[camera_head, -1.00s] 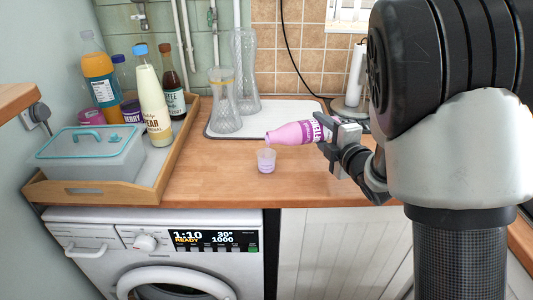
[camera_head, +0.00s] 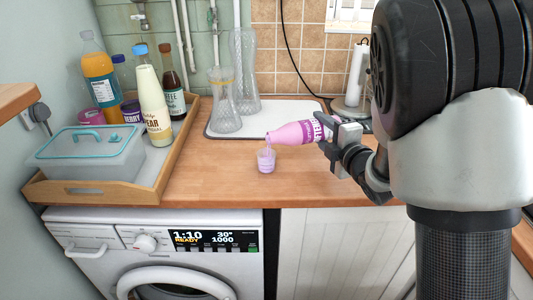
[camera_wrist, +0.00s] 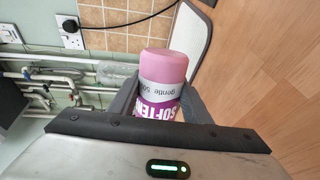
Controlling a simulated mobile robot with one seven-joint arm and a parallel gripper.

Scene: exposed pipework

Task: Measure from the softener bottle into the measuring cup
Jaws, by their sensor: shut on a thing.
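The softener bottle (camera_head: 297,132) is pink with a purple label and lies nearly on its side, its mouth at the left. My gripper (camera_head: 335,131) is shut on it and holds it above the worktop. The bottle also fills the middle of the wrist view (camera_wrist: 162,80), base outward, between the fingers (camera_wrist: 160,98). The small clear measuring cup (camera_head: 266,161) stands upright on the worktop just below the bottle's mouth. A thin lilac stream runs from the mouth into the cup, and lilac liquid shows inside it. The cup is not visible in the wrist view.
A wooden tray (camera_head: 100,193) at the left holds a lidded plastic box (camera_head: 88,152) and several bottles. Two glass vases (camera_head: 224,105) stand on a white mat (camera_head: 275,117) behind. The worktop (camera_head: 215,180) around the cup is clear. A washing machine (camera_head: 150,250) is below.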

